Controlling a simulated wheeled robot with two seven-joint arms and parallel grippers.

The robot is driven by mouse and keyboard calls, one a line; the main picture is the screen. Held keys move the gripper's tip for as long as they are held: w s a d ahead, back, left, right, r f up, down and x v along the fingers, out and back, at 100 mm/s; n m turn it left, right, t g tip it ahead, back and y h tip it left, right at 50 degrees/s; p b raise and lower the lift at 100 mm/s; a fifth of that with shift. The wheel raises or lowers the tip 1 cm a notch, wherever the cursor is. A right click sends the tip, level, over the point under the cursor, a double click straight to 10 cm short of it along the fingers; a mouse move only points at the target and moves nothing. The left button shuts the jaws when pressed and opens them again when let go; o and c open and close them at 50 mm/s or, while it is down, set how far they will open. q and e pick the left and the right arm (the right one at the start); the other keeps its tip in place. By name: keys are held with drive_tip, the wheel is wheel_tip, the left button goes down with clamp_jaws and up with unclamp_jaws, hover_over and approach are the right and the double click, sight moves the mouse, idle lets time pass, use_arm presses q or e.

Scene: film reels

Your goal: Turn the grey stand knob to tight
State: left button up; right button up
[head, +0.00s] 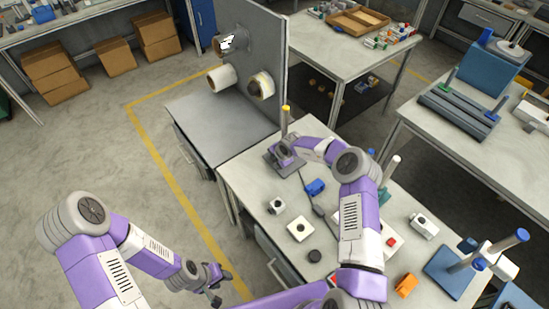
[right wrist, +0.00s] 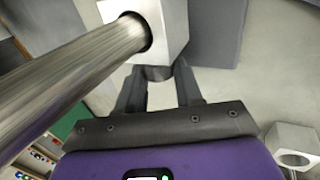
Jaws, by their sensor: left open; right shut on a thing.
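The grey stand (head: 270,161) is on the middle workbench, with an upright metal post under a yellow cap. My right gripper (head: 287,150) is at its lower part, and the arm hides much of the clamp in the head view. In the right wrist view the post runs through a pale block (right wrist: 170,20). The stand knob (right wrist: 157,73) sticks out below the block, between the fingers of my right gripper (right wrist: 158,88), which are shut on it. The knob's marking cannot be read. My left gripper (head: 217,284) is open and empty over the floor, left of the bench.
An upright grey panel (head: 262,60) with reels stands behind. A blue-based stand (head: 448,270) is at the right.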

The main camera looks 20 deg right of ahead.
drive_tip(key=shift+d+t, duration=0.1)
drive_tip(key=shift+t, duration=0.5)
drive_tip(key=o, duration=1)
drive_tip(key=shift+o, duration=0.2)
drive_tip(key=shift+s, duration=0.1)
drive_tip(key=shift+f, duration=0.1)
